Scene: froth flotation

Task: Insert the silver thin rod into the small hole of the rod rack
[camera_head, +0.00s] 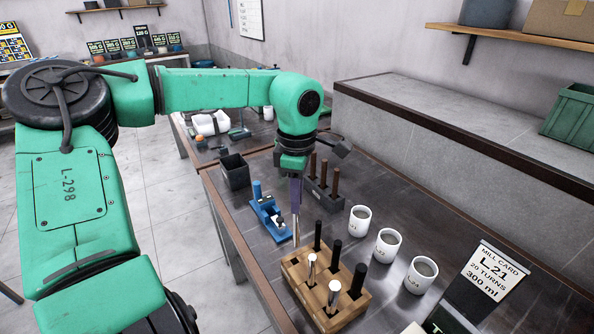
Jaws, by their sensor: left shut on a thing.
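My left gripper (295,197) points down over the table and is shut on a silver thin rod (296,228). The rod hangs close to upright, its lower end near the back left part of the wooden rod rack (293,274). I cannot tell whether the tip is above a hole or inside one. Black rods (358,279) and silver-topped rods (334,290) stand in the rack. The small hole is not clearly visible. My right gripper is not in view.
A blue stand (268,222) and a dark open box (235,172) are left of the gripper. A dark rack with brown rods (336,182) stands behind. White cups (387,246) line the right side, near a mill card sign (489,275).

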